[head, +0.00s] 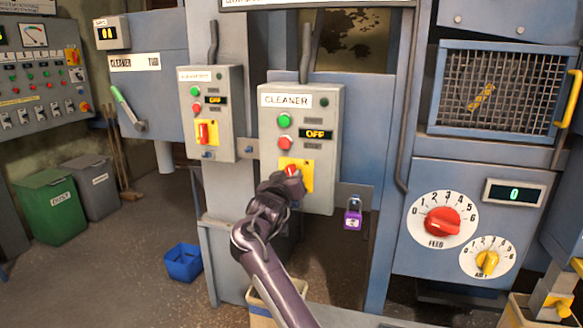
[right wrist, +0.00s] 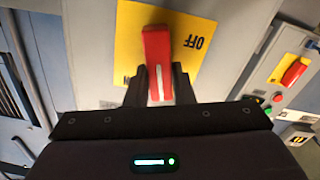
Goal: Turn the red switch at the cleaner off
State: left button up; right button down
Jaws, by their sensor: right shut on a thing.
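The grey CLEANER box (head: 318,152) stands in the middle of the head view, with a green button, a red button and a small display reading OFF. Low on it is a yellow plate (head: 306,177) with the red switch (head: 291,171). My right gripper (head: 287,182) is at this switch and covers part of it. In the right wrist view the red switch (right wrist: 157,60) stands between the two dark fingers (right wrist: 157,85), which are shut on it. The word OFF shows on the yellow plate to its right; other lettering is mostly hidden. My left gripper is not in view.
A similar grey box (head: 210,125) with its own red switch is to the left. A purple padlock (head: 353,215) hangs at lower right of the CLEANER box. A red feed dial (head: 442,221) and yellow dial (head: 487,261) are farther right. A blue bin (head: 183,264) stands on the floor.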

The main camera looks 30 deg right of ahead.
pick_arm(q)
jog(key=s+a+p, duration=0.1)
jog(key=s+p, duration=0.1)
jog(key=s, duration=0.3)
pick_arm(e)
jog(key=shift+r+n, duration=0.3)
jog(key=shift+n, duration=0.3)
pick_arm(q)
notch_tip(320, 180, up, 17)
jog(key=p, duration=1.6)
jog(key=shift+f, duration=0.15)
pick_arm(e)
jog(key=shift+w+a+f+n, duration=0.1)
jog(key=shift+f+n, duration=0.15)
jog(key=shift+n, duration=1.9)
jog(key=shift+w+a+f+n, duration=0.1)
jog(key=shift+f+n, duration=0.15)
jog(key=shift+n, duration=1.95)
jog(key=shift+w+a+f+n, duration=0.1)
jog(key=shift+f+n, duration=0.15)
jog(key=shift+n, duration=1.9)
jog(key=shift+f+n, duration=0.1)
jog(key=shift+n, duration=0.2)
jog(key=c, duration=1.2)
grip_release()
jog(key=shift+c, duration=0.2)
jog(key=shift+a, duration=0.1)
